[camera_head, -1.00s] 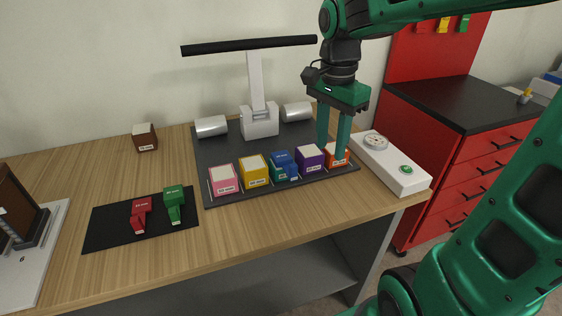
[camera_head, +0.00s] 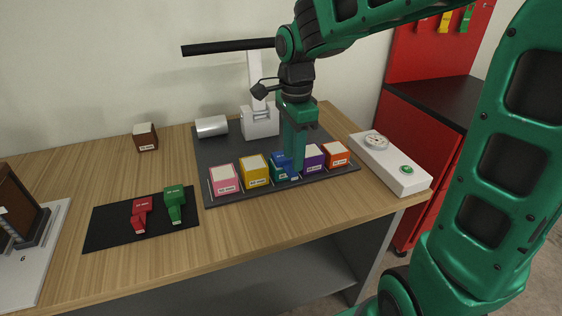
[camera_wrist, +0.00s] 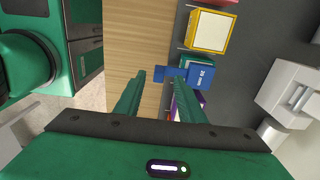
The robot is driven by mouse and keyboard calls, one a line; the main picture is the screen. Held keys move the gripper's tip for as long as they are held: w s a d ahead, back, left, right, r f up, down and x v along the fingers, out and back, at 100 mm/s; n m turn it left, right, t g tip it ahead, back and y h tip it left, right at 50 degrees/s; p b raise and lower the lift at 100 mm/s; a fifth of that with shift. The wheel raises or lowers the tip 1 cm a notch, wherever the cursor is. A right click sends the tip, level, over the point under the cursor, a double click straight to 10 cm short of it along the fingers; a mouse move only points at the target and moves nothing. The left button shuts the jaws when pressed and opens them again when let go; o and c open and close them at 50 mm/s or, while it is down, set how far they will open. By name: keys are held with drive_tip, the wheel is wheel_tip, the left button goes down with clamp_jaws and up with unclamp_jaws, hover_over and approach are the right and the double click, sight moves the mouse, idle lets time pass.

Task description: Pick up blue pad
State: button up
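The blue pad (camera_head: 280,157) sits among the coloured blocks on the dark mat, partly hidden by my gripper. In the wrist view, the blue pad (camera_wrist: 202,76) has a labelled face and a narrow tab toward the fingertips. A green block (camera_head: 276,173) is against it. My gripper (camera_head: 294,174) points down at the blue pad in the head view. In the wrist view my gripper (camera_wrist: 160,77) is open, with the blue tab between or just beyond its fingertips. I cannot tell whether they touch it.
Pink (camera_head: 224,178), yellow (camera_head: 255,171), purple (camera_head: 314,157) and orange (camera_head: 337,154) blocks stand close in the same row. A white box with a gauge (camera_head: 390,163) is to the right. A black mat (camera_head: 105,229) with red and green pieces lies left.

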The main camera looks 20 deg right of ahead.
sight(287, 161)
drive_tip(key=shift+d+f, duration=0.1)
drive_tip(key=shift+f, duration=2.15)
clamp_jaws()
drive_tip(key=shift+r, duration=0.2)
